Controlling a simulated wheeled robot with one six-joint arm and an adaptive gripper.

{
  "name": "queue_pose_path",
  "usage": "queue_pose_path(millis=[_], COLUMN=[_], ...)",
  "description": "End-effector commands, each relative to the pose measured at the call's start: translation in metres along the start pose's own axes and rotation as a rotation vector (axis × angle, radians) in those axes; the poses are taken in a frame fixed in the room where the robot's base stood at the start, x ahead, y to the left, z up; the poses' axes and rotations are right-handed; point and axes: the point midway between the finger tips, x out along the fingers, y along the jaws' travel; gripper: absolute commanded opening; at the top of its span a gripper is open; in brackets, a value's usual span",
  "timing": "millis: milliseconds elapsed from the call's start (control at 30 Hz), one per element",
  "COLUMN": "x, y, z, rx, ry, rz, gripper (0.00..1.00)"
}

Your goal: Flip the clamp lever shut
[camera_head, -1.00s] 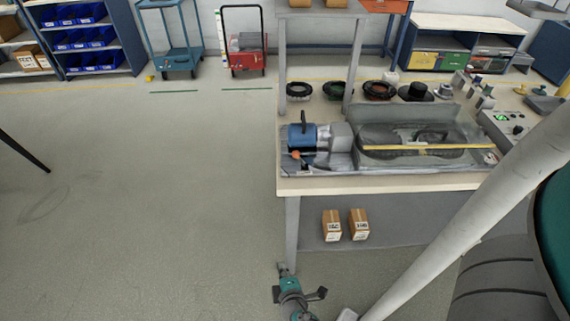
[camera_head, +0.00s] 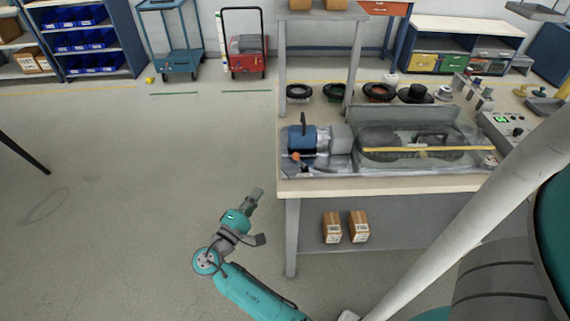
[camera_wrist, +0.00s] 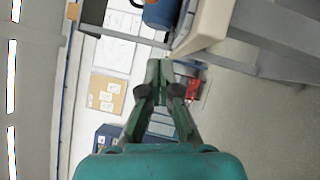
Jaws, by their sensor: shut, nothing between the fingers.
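On the workbench (camera_head: 380,185), a grey fixture tray (camera_head: 420,170) holds a blue motor-like unit (camera_head: 302,140). A dark upright handle (camera_head: 303,121) stands at that unit, and an orange knob (camera_head: 296,156) sits at its front; I cannot tell which is the clamp lever. My gripper (camera_head: 258,193) is in the air left of the bench's front left corner, apart from the fixture. In the wrist view my gripper (camera_wrist: 161,70) is shut and empty. The blue unit (camera_wrist: 162,12) shows at the top there, partly cut off.
A yellow bar (camera_head: 425,148) crosses the oval track in the tray. A bench leg (camera_head: 291,235) stands right of my arm, with cartons (camera_head: 332,227) under the bench. Several black rings (camera_head: 299,91) lie at the back.

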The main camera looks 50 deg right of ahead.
Motion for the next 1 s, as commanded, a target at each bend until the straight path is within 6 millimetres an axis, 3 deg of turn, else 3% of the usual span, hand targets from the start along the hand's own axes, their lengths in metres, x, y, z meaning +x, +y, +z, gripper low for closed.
queue_pose_path(millis=[167, 567, 767, 1000], x=[0.001, 0.005, 0.029, 0.074], y=[0.010, 0.010, 0.010, 0.011], z=[-0.001, -0.001, 0.001, 0.002], rx=[-0.001, 0.000, 0.000, 0.000], ry=[-0.033, -0.034, -0.037, -0.037], rz=[0.016, 0.016, 0.015, 0.014], gripper=[0.00, 0.00, 0.00, 0.00])
